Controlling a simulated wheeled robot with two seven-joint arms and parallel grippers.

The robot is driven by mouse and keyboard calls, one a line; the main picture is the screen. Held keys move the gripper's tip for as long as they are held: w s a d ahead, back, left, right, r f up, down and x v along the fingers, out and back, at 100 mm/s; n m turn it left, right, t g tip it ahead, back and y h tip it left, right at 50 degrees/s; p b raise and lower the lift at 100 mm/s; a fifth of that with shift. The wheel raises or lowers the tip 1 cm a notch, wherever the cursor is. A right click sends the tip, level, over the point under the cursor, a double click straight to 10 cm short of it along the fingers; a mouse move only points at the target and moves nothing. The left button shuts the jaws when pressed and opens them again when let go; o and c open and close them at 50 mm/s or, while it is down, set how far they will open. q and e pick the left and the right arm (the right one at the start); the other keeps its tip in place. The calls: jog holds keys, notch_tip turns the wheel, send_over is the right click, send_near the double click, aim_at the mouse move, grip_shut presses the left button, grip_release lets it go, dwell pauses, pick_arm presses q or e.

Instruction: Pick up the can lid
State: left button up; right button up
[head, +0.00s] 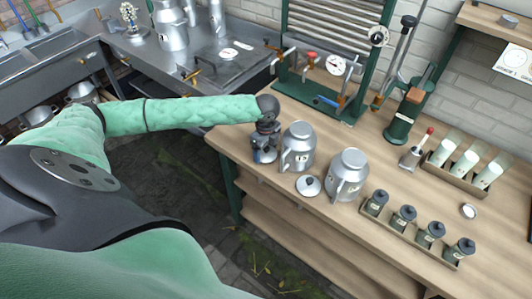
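A round silver can lid (308,186) with a dark knob lies on the wooden bench (385,240). It is near the bench's front edge, in front of and between two metal cans, one on the left (299,147) and one on the right (347,174). My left gripper (264,158) points down over the bench's left end, left of the left can and apart from the lid. Its fingers are small and dark here, and I cannot tell whether they are open or shut. My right gripper is not in view.
Several dark-lidded jars (404,217) stand in a tray on the right. Behind are a green-framed press (320,100), a green lever device (405,115) and a box of white cylinders (464,163). A metal sink counter (185,60) stands back left.

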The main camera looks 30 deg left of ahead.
pick_arm(q)
jog(key=c, duration=0.6)
jog(key=shift+o, duration=0.2)
